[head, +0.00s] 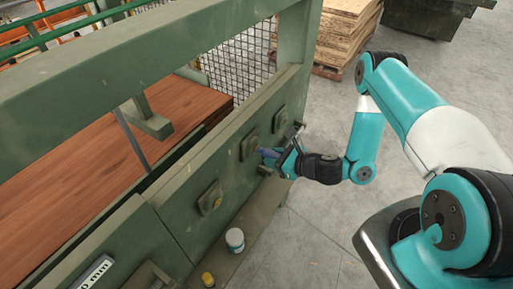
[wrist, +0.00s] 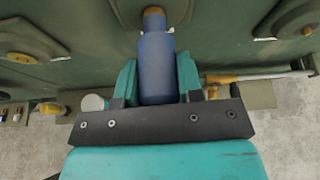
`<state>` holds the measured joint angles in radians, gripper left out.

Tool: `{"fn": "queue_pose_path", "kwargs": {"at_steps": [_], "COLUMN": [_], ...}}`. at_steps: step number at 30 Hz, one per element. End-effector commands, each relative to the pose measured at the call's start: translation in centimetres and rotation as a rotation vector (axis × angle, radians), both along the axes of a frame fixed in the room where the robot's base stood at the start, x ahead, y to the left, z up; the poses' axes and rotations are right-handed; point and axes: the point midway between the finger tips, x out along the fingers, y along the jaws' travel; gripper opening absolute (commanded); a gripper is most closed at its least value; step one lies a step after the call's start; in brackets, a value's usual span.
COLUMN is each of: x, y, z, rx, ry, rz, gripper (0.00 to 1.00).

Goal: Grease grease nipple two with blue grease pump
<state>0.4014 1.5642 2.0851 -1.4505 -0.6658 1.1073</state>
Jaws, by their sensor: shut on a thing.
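My gripper (head: 275,155) is shut on the blue grease pump (wrist: 157,68), which sits between the two teal fingers in the wrist view. Its orange-brown nozzle (wrist: 153,17) points away from my gripper toward the green machine wall. In the head view the pump (head: 267,153) is right beside the middle square nipple plate (head: 249,146). The nozzle hides that nipple, and I cannot tell whether they touch. Other nipple plates sit to the left (head: 210,197) and right (head: 279,119) along the same wall. No numbers show on them.
A white and blue jar (head: 235,239) and a yellow container (head: 207,279) stand on the ledge below the wall. A yellow tool with a grey rod (wrist: 225,78) is at right in the wrist view. Brown boards (head: 70,185) lie inside the machine. The floor at right is open.

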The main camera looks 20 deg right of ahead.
Motion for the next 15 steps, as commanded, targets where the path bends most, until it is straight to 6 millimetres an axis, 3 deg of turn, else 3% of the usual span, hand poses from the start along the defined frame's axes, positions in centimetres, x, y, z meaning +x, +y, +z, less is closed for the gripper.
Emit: {"fn": "queue_pose_path", "kwargs": {"at_steps": [15], "x": [-1.0], "y": [-0.8], "z": [0.1], "rx": [-0.001], "ry": [0.002], "rz": [-0.002], "gripper": [0.12]}}
